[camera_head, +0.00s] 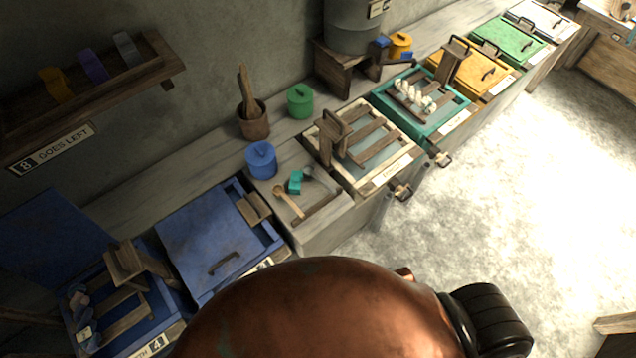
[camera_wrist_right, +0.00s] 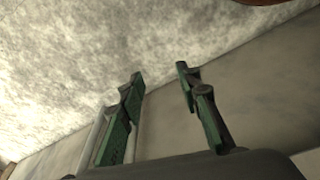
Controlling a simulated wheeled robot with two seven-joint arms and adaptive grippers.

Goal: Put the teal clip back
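A small teal clip (camera_head: 295,183) lies on a grey board on the bench, between the blue lidded pot (camera_head: 262,160) and the white-framed tray (camera_head: 398,173). A wooden spoon (camera_head: 288,203) and a small grey tool lie close to it. A wall shelf (camera_head: 100,85) at the upper left holds a yellow, a purple and a grey clip (camera_head: 126,50). My right gripper (camera_wrist_right: 160,78) shows in the right wrist view, open and empty over pale floor and a grey surface, with its green-padded fingers apart. I see neither gripper in the head view.
A blue-lidded box (camera_head: 215,235) stands left of the clip. A green pot (camera_head: 300,101) and a wooden mortar (camera_head: 253,120) stand behind it. Coloured frames line the bench to the right.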

